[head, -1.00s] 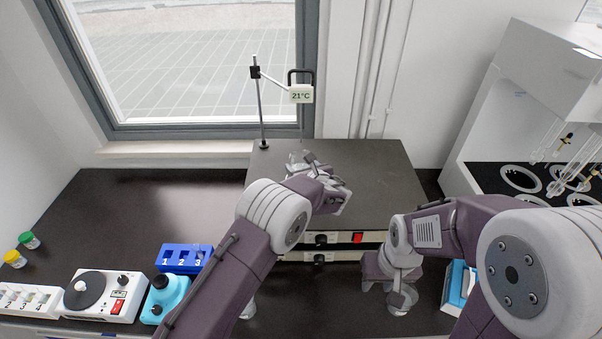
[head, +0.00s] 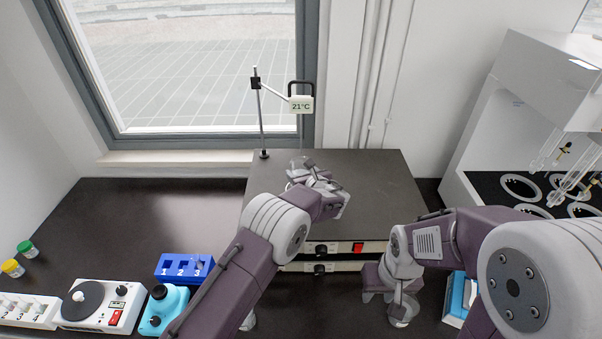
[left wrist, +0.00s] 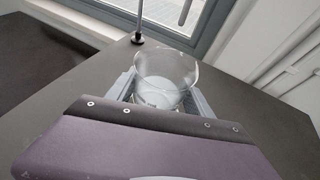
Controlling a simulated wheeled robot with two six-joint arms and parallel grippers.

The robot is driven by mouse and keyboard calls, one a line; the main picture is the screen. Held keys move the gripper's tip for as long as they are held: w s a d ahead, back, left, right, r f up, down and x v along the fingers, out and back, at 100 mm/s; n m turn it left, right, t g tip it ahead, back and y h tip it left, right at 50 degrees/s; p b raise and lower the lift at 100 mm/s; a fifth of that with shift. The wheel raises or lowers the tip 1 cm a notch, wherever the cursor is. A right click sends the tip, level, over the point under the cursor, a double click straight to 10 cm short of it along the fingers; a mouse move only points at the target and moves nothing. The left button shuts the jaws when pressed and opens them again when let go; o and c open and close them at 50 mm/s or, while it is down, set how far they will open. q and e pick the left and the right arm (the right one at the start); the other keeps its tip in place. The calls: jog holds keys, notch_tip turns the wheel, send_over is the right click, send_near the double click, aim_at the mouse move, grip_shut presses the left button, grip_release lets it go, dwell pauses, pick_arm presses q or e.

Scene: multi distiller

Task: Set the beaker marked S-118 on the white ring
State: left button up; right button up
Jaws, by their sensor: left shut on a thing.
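My left gripper (head: 310,172) is shut on a clear glass beaker (left wrist: 167,72) above the dark top of the hotplate (head: 375,180). The beaker looks upright in the left wrist view, between the grey fingers, and a pale patch shows at its bottom. In the head view its top (head: 297,162) shows just beyond the fingers. I can read no S-118 mark on it. I cannot make out the white ring; the gripper and arm hide part of the plate. My right gripper (head: 391,293) is open, pointing down, just above another glass vessel (head: 402,315).
A stand rod (head: 261,115) with a 21°C display (head: 301,104) rises at the plate's back left. Left are a blue numbered rack (head: 183,268), a turquoise device (head: 164,308) and a white stirrer (head: 101,305). A white cabinet (head: 535,85) with hanging glassware stands right.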

pick_arm(q)
jog(key=shift+f+b, duration=0.75)
jog(key=shift+f, duration=0.05)
jog(key=o, duration=1.7)
jog(key=shift+o, duration=0.2)
jog(key=b+v, duration=0.2)
jog(key=v, duration=0.6)
jog(key=shift+s+d, duration=0.1)
jog(key=shift+s, duration=0.05)
jog(key=shift+s+d+r, duration=0.1)
jog(key=shift+s+r, duration=0.15)
jog(key=shift+s, duration=0.05)
